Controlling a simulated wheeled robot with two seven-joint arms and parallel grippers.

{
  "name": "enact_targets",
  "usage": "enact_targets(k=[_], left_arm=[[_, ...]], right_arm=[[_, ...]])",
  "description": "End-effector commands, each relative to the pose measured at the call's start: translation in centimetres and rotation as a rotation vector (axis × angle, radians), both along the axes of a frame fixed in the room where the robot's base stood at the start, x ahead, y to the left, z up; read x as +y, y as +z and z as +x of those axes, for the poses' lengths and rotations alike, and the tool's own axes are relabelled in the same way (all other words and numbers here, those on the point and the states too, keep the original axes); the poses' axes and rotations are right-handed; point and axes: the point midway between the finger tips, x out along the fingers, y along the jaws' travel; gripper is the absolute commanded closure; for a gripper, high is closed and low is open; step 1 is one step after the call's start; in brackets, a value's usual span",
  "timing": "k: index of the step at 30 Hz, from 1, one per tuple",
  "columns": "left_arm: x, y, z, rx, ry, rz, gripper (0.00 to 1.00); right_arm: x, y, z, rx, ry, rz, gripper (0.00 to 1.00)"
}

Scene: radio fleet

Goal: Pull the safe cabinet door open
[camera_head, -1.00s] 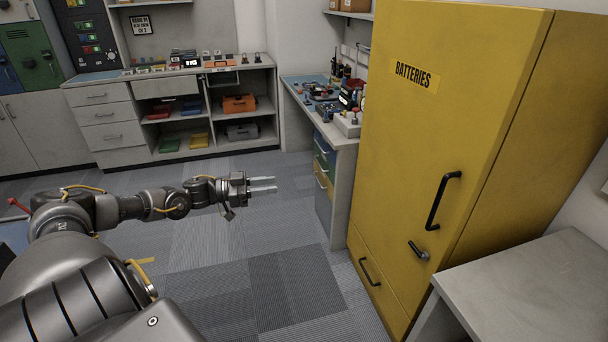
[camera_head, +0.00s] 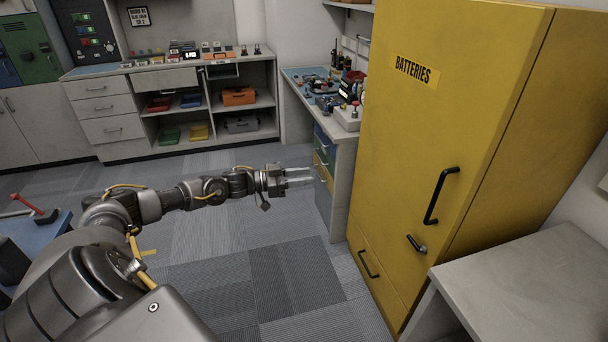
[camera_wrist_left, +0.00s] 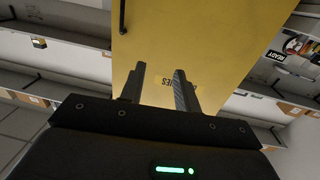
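The yellow safe cabinet (camera_head: 440,130), labelled BATTERIES, stands on the right in the head view with its door shut. A long black vertical handle (camera_head: 436,197) is on the door, with a small lever latch (camera_head: 416,244) below it. My left gripper (camera_head: 312,177) is to the left of the cabinet, pointing at it, empty and apart from it. The left wrist view shows its two fingers (camera_wrist_left: 158,90) spread apart, with the yellow door (camera_wrist_left: 210,40) beyond and a black handle (camera_wrist_left: 122,16) at the upper left. My right gripper is not in view.
A grey table (camera_head: 520,275) stands close by the cabinet at the lower right. A bench (camera_head: 345,125) with radios and tools stands to the cabinet's left. Shelves and drawers (camera_head: 110,130) line the back wall. The carpeted floor (camera_head: 230,250) between is clear.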

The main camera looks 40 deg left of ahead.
Motion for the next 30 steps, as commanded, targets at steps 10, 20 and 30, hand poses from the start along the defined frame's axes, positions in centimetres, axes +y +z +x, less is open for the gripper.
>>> enact_targets(k=[10,20,30], left_arm=[[-0.39,-0.05,0.47,0.0,0.0,0.001,0.68],[-0.38,-0.03,0.46,0.0,0.0,0.001,1.0],[-0.37,-0.02,0.45,0.0,0.0,0.001,1.0]], right_arm=[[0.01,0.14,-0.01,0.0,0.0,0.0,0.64],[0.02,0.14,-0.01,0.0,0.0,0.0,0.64],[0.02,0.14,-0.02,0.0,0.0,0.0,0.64]])
